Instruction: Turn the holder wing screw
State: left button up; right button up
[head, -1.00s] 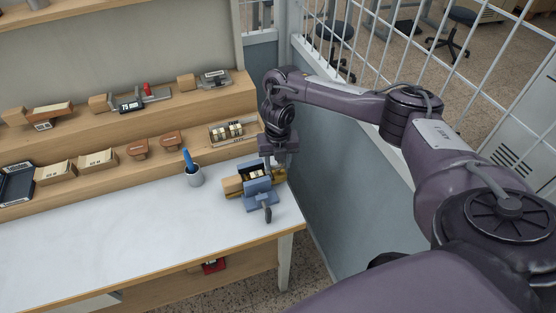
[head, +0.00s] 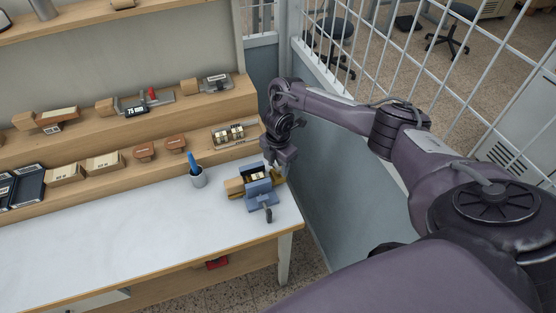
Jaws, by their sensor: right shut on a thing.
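A type holder with a wooden handle (head: 234,187) lies in a blue vise (head: 262,191) near the right end of the white table. Dark and light pieces show in the holder's top. My right gripper (head: 275,167) points down at the right end of the holder, shut on the wing screw there. Its fingers hide most of the screw, and only a little brass colour shows beside them. My left gripper is not in view.
Wooden shelves (head: 180,106) with stamps, boxes and holders run along the back. A wall and white bars (head: 370,55) are close on the right. The table's front left is clear.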

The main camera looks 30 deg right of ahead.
jog(key=m+p, duration=0.1)
jog(key=m, duration=0.1)
jog(key=m+p, duration=0.2)
jog(key=m, duration=0.1)
jog(key=shift+r+m, duration=0.2)
jog(key=shift+m, duration=0.1)
jog(key=m+p, duration=0.1)
jog(key=m, duration=0.2)
jog(key=shift+f+m, duration=0.1)
jog(key=shift+m, duration=0.2)
jog(key=m, duration=0.6)
jog(key=shift+f+p, duration=0.1)
jog(key=shift+p, duration=0.2)
jog(key=m, duration=0.7)
jog(key=o, duration=0.7)
